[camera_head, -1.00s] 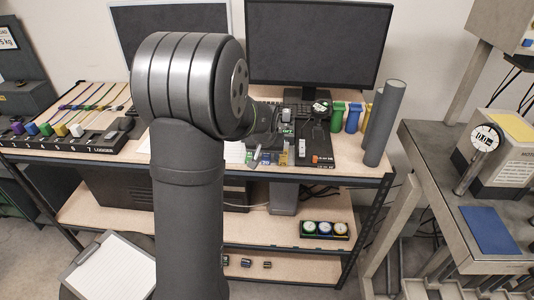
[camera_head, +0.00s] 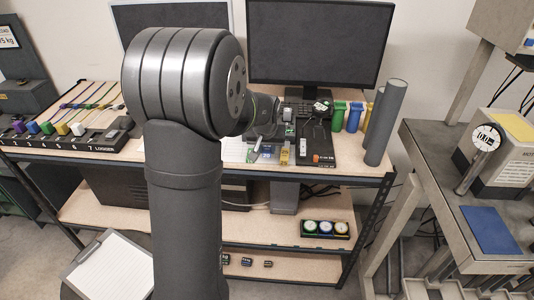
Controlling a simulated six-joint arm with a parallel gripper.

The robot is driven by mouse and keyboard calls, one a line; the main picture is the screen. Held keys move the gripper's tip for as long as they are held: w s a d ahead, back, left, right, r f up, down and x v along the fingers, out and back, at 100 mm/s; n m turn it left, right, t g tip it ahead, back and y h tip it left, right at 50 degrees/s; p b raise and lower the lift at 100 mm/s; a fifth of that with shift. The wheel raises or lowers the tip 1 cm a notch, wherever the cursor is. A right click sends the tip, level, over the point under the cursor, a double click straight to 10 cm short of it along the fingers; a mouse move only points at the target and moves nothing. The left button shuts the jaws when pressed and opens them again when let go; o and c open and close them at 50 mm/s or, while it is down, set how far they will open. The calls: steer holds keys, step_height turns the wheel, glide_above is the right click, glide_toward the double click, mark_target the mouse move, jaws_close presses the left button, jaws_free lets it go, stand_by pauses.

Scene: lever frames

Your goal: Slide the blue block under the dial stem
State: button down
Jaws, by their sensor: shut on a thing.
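My gripper (camera_head: 289,128) is at the middle of the far table, small and partly behind my own arm. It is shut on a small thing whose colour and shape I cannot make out. A small round dial (camera_head: 322,106) stands just right of my gripper on a dark stand. Its stem is too small to tell. I cannot pick out the blue block with certainty. Small blocks stand at the table's front below my gripper, among them a yellow one (camera_head: 285,155) and a grey-blue one (camera_head: 267,152).
A black plate (camera_head: 322,135) lies right of my gripper. Green, blue and yellow bins (camera_head: 354,117) and two grey cylinders (camera_head: 384,125) stand farther right. A monitor (camera_head: 318,45) is behind.

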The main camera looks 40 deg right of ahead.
step_height(320, 180, up, 6)
steer(key=shift+f, duration=0.25)
steer(key=d+r, duration=0.1)
steer(key=d, duration=0.1)
glide_toward(320, 142)
steer(key=shift+s+a+f, duration=0.2)
steer(key=shift+a+f, duration=0.05)
steer(key=shift+f, duration=0.7)
steer(key=shift+s+a+f, duration=0.2)
steer(key=shift+s+f, duration=0.05)
steer(key=shift+f, duration=0.7)
steer(key=shift+s+a+f, duration=0.2)
steer(key=shift+a+f, duration=0.05)
steer(key=shift+f, duration=0.7)
steer(key=shift+w+d, duration=1.55)
steer(key=shift+d, duration=0.05)
steer(key=c, duration=0.7)
jaws_free()
